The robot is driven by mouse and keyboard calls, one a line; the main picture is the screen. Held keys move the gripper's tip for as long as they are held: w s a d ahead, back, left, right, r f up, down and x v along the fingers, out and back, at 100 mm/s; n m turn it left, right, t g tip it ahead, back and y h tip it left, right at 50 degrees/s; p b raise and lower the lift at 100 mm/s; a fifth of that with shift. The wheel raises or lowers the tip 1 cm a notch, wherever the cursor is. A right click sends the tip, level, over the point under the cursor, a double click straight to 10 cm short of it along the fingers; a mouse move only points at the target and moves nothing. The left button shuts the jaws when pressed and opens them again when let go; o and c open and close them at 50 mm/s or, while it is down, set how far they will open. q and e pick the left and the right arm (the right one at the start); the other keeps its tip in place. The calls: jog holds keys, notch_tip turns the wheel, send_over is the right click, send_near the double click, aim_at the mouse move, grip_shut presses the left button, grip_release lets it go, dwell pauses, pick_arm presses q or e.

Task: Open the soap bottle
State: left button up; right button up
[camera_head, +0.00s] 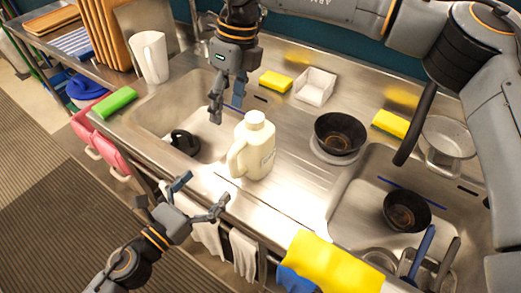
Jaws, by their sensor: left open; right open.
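The soap bottle (252,147) is a cream-coloured jug with a side handle and a white cap (255,119). It stands upright on the steel counter, between the two sinks, with the cap on top. My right gripper (226,103) hangs from the top, behind and to the left of the bottle, open and apart from it. My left gripper (201,196) is at the lower left, in front of the counter edge, open and empty, apart from the bottle.
A black object (185,142) lies in the left sink. A black bowl (340,133) stands right of the bottle, another (407,211) in the right sink. Sponges (275,82) and a white holder (315,86) are behind. A yellow cloth (332,265) hangs over the front edge.

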aim_at(245, 159)
pick_arm(q)
jog(key=shift+s+d+f+m+g+h, duration=0.1)
jog(key=shift+d+f+m+g+h, duration=0.15)
jog(key=shift+d+m, duration=0.25)
jog(key=shift+s+d+f+m+g+h, duration=0.15)
jog(key=shift+d+f+m+g, duration=0.1)
jog(key=shift+m, duration=0.45)
pick_arm(e)
jog(key=w+d+r, duration=0.1)
jog(key=d+h, duration=0.1)
jog(key=d, duration=0.1)
jog(key=w+d+r+t+h, duration=0.1)
jog(key=d, duration=0.1)
jog(key=shift+w+d+r+m, duration=0.25)
jog(key=shift+w+r+m, duration=0.05)
jog(key=shift+w+m, duration=0.1)
pick_arm(q)
jog(key=shift+w+d+r, duration=0.1)
jog(key=shift+w+d, duration=0.15)
jog(key=shift+w, duration=0.15)
pick_arm(e)
jog(key=shift+s+a, duration=0.1)
jog(key=shift+s, duration=0.05)
pick_arm(q)
jog(key=x, duration=1.2)
jog(key=shift+w+d, duration=0.2)
jog(key=shift+w, duration=0.05)
